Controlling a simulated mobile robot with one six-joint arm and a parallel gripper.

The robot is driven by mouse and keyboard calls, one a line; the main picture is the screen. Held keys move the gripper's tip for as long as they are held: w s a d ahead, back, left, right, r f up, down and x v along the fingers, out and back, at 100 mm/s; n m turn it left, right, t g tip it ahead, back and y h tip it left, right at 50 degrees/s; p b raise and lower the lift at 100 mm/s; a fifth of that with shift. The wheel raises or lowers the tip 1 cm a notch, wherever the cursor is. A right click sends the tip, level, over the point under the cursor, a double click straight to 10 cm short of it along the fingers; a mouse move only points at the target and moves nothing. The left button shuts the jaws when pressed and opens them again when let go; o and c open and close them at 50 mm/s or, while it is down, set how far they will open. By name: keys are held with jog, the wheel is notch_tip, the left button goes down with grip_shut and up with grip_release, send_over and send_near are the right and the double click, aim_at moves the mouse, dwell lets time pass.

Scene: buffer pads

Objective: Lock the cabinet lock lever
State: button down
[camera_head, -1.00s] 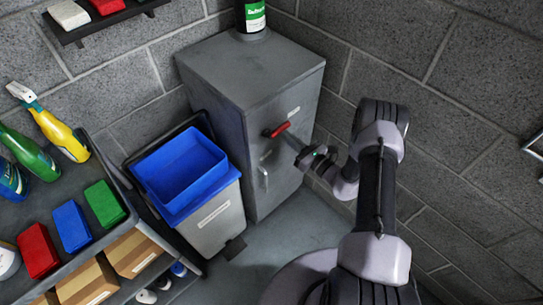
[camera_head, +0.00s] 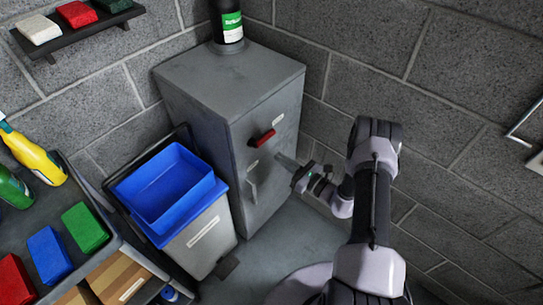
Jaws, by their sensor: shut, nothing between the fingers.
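The cabinet lock lever (camera_head: 262,138) is a short red handle on the front of the grey cabinet (camera_head: 225,75). It lies close to level, its right end slightly higher. My gripper (camera_head: 281,158) is shut and empty, a little below and right of the lever in the picture. A gap shows between the fingers and the lever. The fingers point at the cabinet front, and I cannot tell whether they touch it. A grey door handle (camera_head: 252,188) sits lower on the same front, left of the fingers.
A grey bin (camera_head: 205,240) with a blue tray (camera_head: 165,190) on top stands left of the cabinet. A cart (camera_head: 108,240) with coloured blocks and bottles is at the far left. A dark bottle (camera_head: 228,20) stands on the cabinet. Brick wall closes off the right; some floor is bare below.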

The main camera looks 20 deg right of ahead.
jog(key=p+v, duration=0.1)
jog(key=v, duration=0.6)
jog(key=shift+d+r+p, duration=0.15)
jog(key=shift+r+p, duration=0.05)
jog(key=shift+p, duration=0.1)
jog(key=a+r+n+g+y, duration=0.3)
jog(key=a+r+n+g, duration=0.15)
jog(key=r, duration=0.35)
jog(key=a+r+n+g+y, duration=0.2)
jog(key=a+r+n+g, duration=0.25)
jog(key=r, duration=0.35)
jog(key=s+a+r+n+g+h, duration=0.2)
jog(key=s+a+r+n+g, duration=0.3)
jog(key=s+a+r+n, duration=0.3)
jog(key=s+r+n+t+h, duration=0.3)
jog(key=s+r+n+h, duration=0.6)
jog(key=s+r, duration=0.3)
jog(key=s+h, duration=0.1)
jog(key=s, duration=0.2)
jog(key=shift+d+n+t, duration=0.3)
